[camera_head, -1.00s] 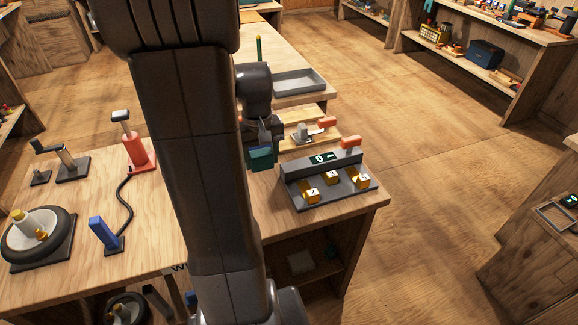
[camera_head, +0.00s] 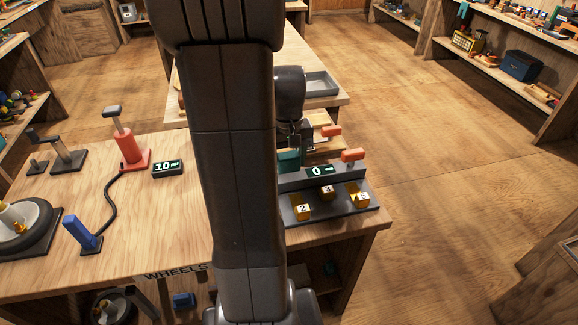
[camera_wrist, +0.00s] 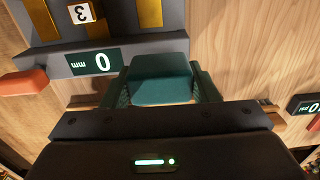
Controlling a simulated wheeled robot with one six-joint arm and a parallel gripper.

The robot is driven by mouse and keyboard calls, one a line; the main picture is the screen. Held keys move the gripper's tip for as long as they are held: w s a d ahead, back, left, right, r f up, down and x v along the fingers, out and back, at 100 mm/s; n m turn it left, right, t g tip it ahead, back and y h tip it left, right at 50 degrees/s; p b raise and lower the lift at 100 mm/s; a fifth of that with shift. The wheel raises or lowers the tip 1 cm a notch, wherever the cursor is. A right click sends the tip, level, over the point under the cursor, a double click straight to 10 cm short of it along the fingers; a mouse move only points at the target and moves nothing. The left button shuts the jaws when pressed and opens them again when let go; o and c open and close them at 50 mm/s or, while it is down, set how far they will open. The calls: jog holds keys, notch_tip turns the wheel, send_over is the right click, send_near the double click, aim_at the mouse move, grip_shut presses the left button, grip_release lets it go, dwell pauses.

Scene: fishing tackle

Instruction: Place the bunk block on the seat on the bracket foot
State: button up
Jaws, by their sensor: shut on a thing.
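My gripper (camera_wrist: 161,92) is shut on a dark teal block, which I take to be the bunk block (camera_wrist: 160,76). Its two fingers press on the block's left and right sides in the wrist view. In the head view the block (camera_head: 288,161) hangs at the back left corner of a grey gauge station (camera_head: 292,212); its exact height there is hard to tell. I cannot pick out the bracket foot or its seat with certainty; my arm covers much of the middle of the head view.
The station has a display reading 0 (camera_head: 319,171), a red handle (camera_head: 353,155) and numbered yellow blocks (camera_head: 327,192). Another red handle (camera_head: 331,130) stands behind it. Left are a red jack (camera_head: 130,148), a blue post (camera_head: 82,232) and a display reading 10 (camera_head: 168,168).

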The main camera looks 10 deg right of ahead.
aim_at(289, 168)
jog(key=shift+f, duration=1.2)
jog(key=shift+f, duration=0.1)
jog(key=o, duration=1)
jog(key=shift+o, duration=0.2)
notch_tip(289, 168, up, 12)
jog(key=shift+r+p, duration=0.1)
jog(key=shift+p, duration=0.4)
notch_tip(289, 168, down, 13)
jog(key=shift+r+b, duration=0.1)
jog(key=shift+b, duration=0.6)
jog(key=shift+r+p, duration=0.3)
jog(key=shift+r, duration=1.9)
